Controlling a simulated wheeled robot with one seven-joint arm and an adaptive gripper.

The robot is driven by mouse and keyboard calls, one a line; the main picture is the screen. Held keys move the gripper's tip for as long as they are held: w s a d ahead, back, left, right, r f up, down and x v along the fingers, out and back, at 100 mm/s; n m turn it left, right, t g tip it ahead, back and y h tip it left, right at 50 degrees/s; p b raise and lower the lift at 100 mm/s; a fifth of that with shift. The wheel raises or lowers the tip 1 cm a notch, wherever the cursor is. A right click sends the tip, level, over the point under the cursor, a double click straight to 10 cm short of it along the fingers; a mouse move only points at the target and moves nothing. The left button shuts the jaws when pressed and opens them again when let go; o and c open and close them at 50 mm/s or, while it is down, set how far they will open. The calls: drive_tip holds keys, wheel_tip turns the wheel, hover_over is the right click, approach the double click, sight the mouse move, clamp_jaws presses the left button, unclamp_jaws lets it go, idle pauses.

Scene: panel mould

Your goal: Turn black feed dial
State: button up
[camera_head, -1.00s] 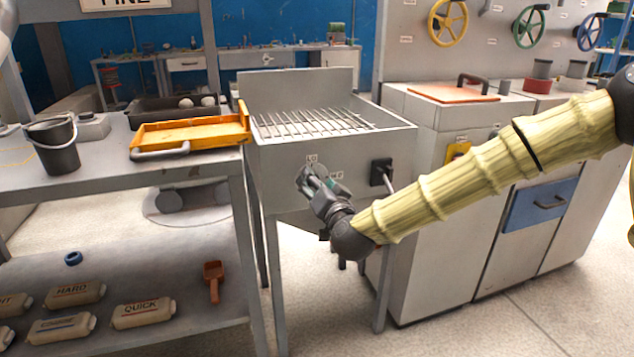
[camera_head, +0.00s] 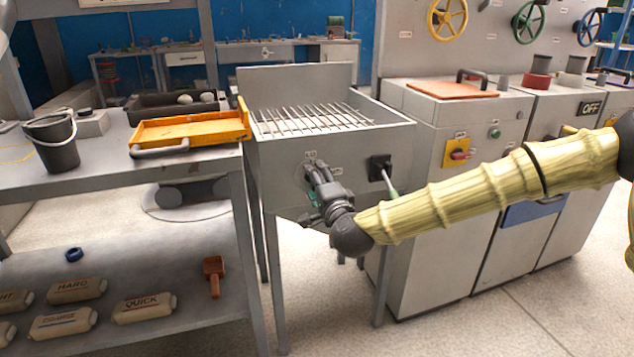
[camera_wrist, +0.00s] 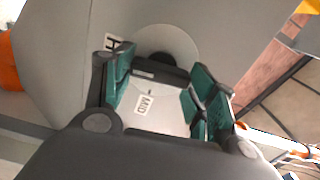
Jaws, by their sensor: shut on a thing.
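The black feed dial (camera_wrist: 160,72) sits on a round grey plate on the front of the grey hopper with the wire grid. In the wrist view it is a dark bar between the green finger pads of my gripper (camera_wrist: 163,82). My gripper is shut on it, with one pad at each end. A "MID" label (camera_wrist: 145,105) shows between the fingers, and an "H" label shows beside the left finger. In the head view my gripper (camera_head: 318,174) is against the hopper front (camera_head: 285,170) and hides most of the dial.
A black switch box (camera_head: 380,167) with a green-tipped lever is just right of my gripper. Grey cabinets with a red-and-yellow switch (camera_head: 458,152) stand further right. An orange tray (camera_head: 190,130) lies on the bench at left.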

drive_tip(key=shift+m, duration=0.7)
drive_tip(key=o, duration=1)
drive_tip(key=shift+d, duration=0.1)
drive_tip(key=shift+s, duration=0.15)
drive_tip(key=v, duration=1.1)
drive_tip(key=shift+s+d, duration=0.15)
drive_tip(key=shift+s, duration=0.15)
